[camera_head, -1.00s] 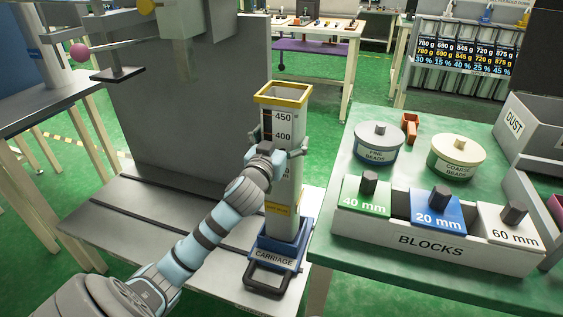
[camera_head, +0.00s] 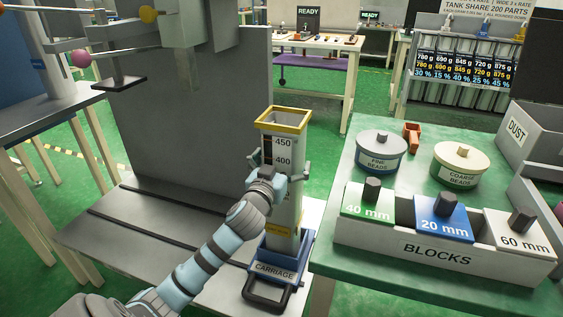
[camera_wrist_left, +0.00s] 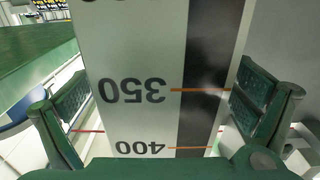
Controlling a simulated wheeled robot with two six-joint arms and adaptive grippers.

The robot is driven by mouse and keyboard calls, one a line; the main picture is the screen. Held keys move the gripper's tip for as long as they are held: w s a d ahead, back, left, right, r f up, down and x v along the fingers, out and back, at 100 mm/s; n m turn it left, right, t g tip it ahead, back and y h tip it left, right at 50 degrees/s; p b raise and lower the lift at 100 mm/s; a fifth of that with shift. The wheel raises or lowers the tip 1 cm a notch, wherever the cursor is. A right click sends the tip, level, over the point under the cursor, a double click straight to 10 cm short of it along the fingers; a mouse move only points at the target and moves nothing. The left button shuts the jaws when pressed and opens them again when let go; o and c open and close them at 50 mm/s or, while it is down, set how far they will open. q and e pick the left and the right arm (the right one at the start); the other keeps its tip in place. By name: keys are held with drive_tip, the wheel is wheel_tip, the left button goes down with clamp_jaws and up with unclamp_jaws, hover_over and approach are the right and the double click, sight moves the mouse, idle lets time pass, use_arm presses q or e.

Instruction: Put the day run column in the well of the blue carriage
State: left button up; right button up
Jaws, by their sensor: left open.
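The tall pale column (camera_head: 285,186) with a yellow rim and a printed scale stands upright in the head view. Its small yellow label is too small to read surely. Its foot is in the blue carriage (camera_head: 276,270), which has a dark front handle and sits on a grey bench. My left gripper (camera_head: 280,166) is open, with one finger on each side of the column's upper part. In the left wrist view the column's face (camera_wrist_left: 145,75) shows 350 and 400 between the green-padded fingers (camera_wrist_left: 165,100). My right gripper is not in view.
A green table (camera_head: 365,258) at right holds a BLOCKS tray (camera_head: 437,254), a fine beads tub (camera_head: 381,153), a coarse beads tub (camera_head: 460,166) and a DUST bin (camera_head: 520,135). A grey upright panel (camera_head: 195,110) stands behind the bench. The bench left of the carriage is clear.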

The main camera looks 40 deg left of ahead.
use_arm(q)
drive_tip(key=shift+s, duration=0.1)
drive_tip(key=p+v, duration=0.2)
drive_tip(key=v, duration=1)
drive_tip(key=shift+p, duration=0.4)
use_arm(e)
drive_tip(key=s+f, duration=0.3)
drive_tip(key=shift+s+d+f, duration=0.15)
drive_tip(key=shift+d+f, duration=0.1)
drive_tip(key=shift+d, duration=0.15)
